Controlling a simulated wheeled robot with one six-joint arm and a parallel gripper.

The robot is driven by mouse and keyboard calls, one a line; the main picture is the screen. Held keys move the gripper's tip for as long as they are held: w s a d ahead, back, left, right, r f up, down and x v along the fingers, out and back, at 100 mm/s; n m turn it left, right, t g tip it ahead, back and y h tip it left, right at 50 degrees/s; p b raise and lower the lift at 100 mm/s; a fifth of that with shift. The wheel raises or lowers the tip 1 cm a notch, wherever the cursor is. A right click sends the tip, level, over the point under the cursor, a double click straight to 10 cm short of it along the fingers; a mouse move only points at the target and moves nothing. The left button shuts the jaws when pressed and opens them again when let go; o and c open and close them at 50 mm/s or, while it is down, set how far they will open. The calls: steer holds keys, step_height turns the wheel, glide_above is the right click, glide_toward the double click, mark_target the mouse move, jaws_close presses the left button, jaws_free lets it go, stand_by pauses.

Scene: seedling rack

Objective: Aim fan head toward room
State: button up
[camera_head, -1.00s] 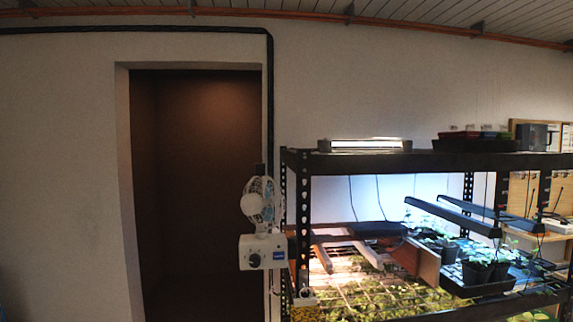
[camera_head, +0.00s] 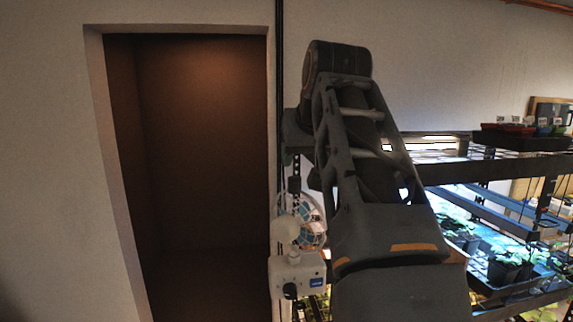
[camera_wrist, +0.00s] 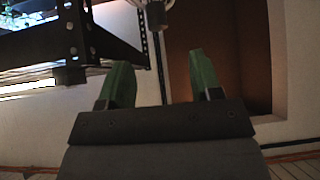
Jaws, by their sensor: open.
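The small white fan is clamped at the rack's left post beside the doorway. In the head view its round caged head (camera_head: 312,226) has blue parts and faces right, partly behind my arm. Its white motor housing (camera_head: 286,230) is on the left, above a boxy base (camera_head: 297,272) with a dark knob. In the wrist view, which is upside down, a pale part that is probably the fan (camera_wrist: 156,12) is cut off by the top edge. My gripper (camera_wrist: 162,78) is open and empty, its two green fingers apart and clear of it. The head view does not show my gripper.
The black rack (camera_head: 450,172) holds lit shelves of seedlings and potted plants (camera_head: 510,265), with trays on top. The rack's end (camera_wrist: 100,38) is close on the left in the wrist view. The dark doorway recess (camera_head: 200,170) is free beside the fan.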

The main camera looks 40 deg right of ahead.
mark_target(295, 178)
steer(key=x, duration=0.8)
steer(key=d+x, duration=0.1)
steer(key=x, duration=0.3)
steer(key=shift+w+r+p, duration=0.2)
steer(key=shift+w+p, duration=0.15)
steer(key=shift+w, duration=0.1)
jaws_close()
